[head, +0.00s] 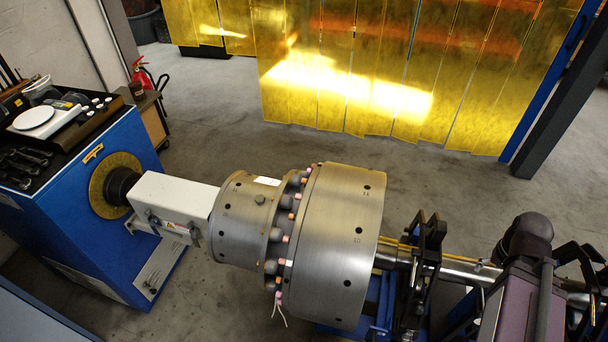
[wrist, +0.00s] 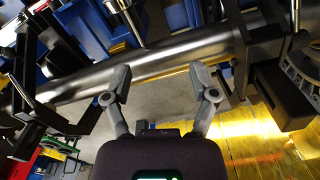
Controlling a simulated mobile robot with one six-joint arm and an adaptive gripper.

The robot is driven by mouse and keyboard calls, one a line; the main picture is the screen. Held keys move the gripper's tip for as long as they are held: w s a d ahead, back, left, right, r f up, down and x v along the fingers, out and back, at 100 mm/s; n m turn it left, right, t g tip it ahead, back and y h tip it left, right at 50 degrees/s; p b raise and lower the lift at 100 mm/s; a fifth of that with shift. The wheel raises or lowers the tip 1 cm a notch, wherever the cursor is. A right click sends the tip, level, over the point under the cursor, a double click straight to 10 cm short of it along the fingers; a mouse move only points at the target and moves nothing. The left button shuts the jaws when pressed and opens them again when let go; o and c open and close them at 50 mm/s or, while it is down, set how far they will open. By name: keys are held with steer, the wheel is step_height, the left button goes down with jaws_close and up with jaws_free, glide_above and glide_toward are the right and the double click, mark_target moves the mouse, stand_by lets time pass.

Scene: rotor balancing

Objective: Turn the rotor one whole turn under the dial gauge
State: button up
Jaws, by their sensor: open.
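The rotor (head: 340,240) is a large grey steel drum joined to a smaller drum (head: 235,220), with pink-tipped studs around the joint. Its bare shaft (head: 460,266) runs right through black stands. In the wrist view the shaft (wrist: 75,84) crosses from lower left to upper right. My gripper (wrist: 158,71) is open, its two grey fingers spread with the shaft lying just beyond or between the tips. I cannot tell if they touch it, and nothing is held. In the head view my gripper cannot be made out beside my arm. I cannot make out the dial gauge in either view.
A blue machine housing (head: 75,225) stands at left, linked to the rotor by a white cover (head: 170,205). A black stand (head: 428,260) flanks the shaft. Yellow strip curtains (head: 380,70) hang behind. Grey floor (head: 220,110) is clear behind the rotor.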

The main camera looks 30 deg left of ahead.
steer(key=w+a+r+m+p, duration=0.3)
steer(key=w+a+r+p, duration=0.2)
steer(key=w+a, duration=0.55)
steer(key=m+g+p, duration=0.1)
steer(key=m+p, duration=0.1)
steer(key=m, duration=0.6)
glide_toward(304, 172)
steer(key=w+d, duration=0.2)
steer(key=d, duration=0.3)
steer(key=w+d+r, duration=0.1)
steer(key=w+d, duration=0.1)
steer(key=d, duration=0.4)
steer(key=w+d, duration=0.2)
steer(key=d, duration=0.4)
steer(key=shift+d+r, duration=0.1)
steer(key=shift+r, duration=0.2)
steer(key=s+a+m, duration=0.1)
steer(key=s+a, duration=0.1)
steer(key=a, duration=0.7)
steer(key=s+a+m+g, duration=0.1)
steer(key=s+a+m, duration=0.1)
steer(key=a, duration=0.7)
steer(key=shift+s+r+m+h+p, duration=0.2)
steer(key=shift+r+m+h+p, duration=0.1)
steer(key=shift+r+p, duration=0.15)
steer(key=shift+f, duration=0.2)
